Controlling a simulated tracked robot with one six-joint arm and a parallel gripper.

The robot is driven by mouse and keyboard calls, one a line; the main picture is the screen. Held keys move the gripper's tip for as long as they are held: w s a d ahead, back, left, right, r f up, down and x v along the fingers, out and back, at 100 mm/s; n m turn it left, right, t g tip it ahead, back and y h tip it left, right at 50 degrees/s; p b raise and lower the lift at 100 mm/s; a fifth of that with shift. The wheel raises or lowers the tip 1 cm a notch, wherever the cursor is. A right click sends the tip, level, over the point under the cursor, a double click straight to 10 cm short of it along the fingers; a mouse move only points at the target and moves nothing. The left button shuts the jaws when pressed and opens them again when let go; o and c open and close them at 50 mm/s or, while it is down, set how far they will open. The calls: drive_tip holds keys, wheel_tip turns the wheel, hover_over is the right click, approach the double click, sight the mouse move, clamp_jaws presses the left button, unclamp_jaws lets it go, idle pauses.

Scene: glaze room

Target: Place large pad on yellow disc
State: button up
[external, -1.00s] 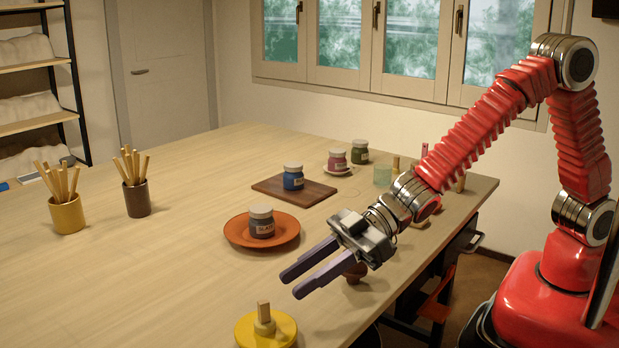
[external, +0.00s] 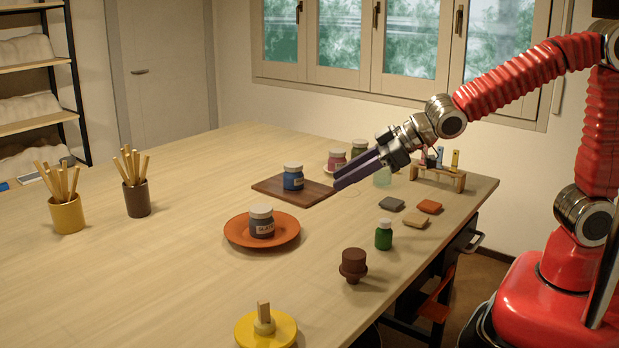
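The yellow disc (external: 282,333) lies at the table's front edge, with a wooden piece with an upright block handle (external: 264,319) standing on it. Three small square pads lie flat on the right of the table: grey (external: 391,204), orange (external: 429,206) and beige (external: 415,221). I cannot tell which thing is the large pad. My gripper (external: 340,183) is raised above the table beside the wooden board, well behind the disc. Its purple fingers overlap in this view, look slightly apart and hold nothing visible.
A brown knobbed piece (external: 353,264) and a green bottle (external: 384,235) stand near the right edge. A labelled jar stands on an orange plate (external: 233,232). A blue jar (external: 293,177) stands on the board (external: 318,191). A small rack (external: 440,176) is behind the pads. The left-front table is clear.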

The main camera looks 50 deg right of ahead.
drive_tip(key=s+d+r+m+h, duration=0.1)
drive_tip(key=s+d+m+h, duration=0.15)
drive_tip(key=d, duration=0.75)
drive_tip(key=s+d+m+h, duration=0.1)
drive_tip(key=s+d+h, duration=0.15)
drive_tip(key=d, duration=0.65)
drive_tip(key=s+d+f+m+g, duration=0.2)
drive_tip(key=s+d+m+g, duration=0.1)
drive_tip(key=s+d, duration=1)
drive_tip(key=s+m, duration=0.1)
drive_tip(key=s, duration=0.2)
drive_tip(key=shift+s+f+g+h, duration=0.15)
drive_tip(key=shift+g+h, duration=0.25)
